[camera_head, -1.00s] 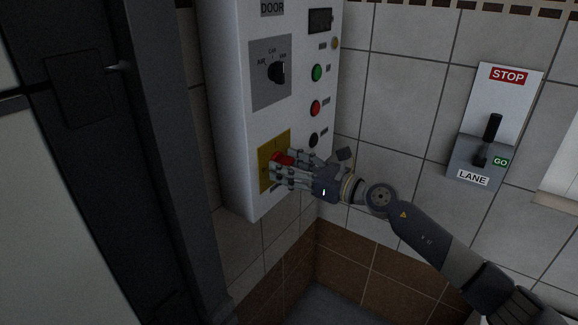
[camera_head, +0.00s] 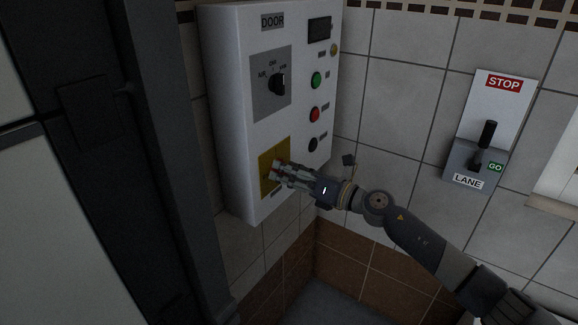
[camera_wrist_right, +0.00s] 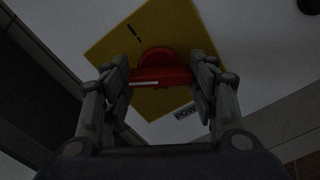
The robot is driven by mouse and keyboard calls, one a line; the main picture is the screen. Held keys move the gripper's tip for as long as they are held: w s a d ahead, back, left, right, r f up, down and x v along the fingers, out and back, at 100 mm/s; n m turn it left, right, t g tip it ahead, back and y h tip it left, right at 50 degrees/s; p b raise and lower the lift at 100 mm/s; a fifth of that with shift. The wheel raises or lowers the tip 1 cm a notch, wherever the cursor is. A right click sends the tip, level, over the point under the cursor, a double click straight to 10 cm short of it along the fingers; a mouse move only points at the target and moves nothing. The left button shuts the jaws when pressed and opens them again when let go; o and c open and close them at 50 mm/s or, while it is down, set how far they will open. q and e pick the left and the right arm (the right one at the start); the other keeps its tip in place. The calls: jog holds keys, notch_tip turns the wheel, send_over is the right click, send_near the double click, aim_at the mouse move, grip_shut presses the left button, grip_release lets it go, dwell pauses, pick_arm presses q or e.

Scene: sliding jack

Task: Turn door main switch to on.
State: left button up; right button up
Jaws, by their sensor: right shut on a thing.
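The door main switch (camera_wrist_right: 160,76) is a red rotary knob on a yellow square plate (camera_head: 266,183), low on the white DOOR control box (camera_head: 230,130). In the right wrist view a "POW..." label, partly hidden, sits by the plate (camera_wrist_right: 110,45). My right gripper (camera_head: 281,172) has its fingers on both sides of the red handle and is shut on it. It also shows in the right wrist view (camera_wrist_right: 162,82). In the head view the fingers hide most of the knob. My left gripper is not in view.
The box also carries a black selector knob (camera_head: 277,84), a green button (camera_head: 316,80), a red button (camera_head: 315,114) and a black button (camera_head: 313,144). A LANE lever panel (camera_head: 483,130) is on the tiled wall at right. A dark door frame (camera_head: 165,150) stands at left.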

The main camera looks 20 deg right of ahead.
jog(key=shift+m+p, duration=3.55)
jog(key=shift+m, duration=2.45)
jog(key=o, duration=1.1)
jog(key=shift+c, duration=0.2)
jog(key=v, duration=1.2)
jog(key=shift+w+d+f, duration=0.1)
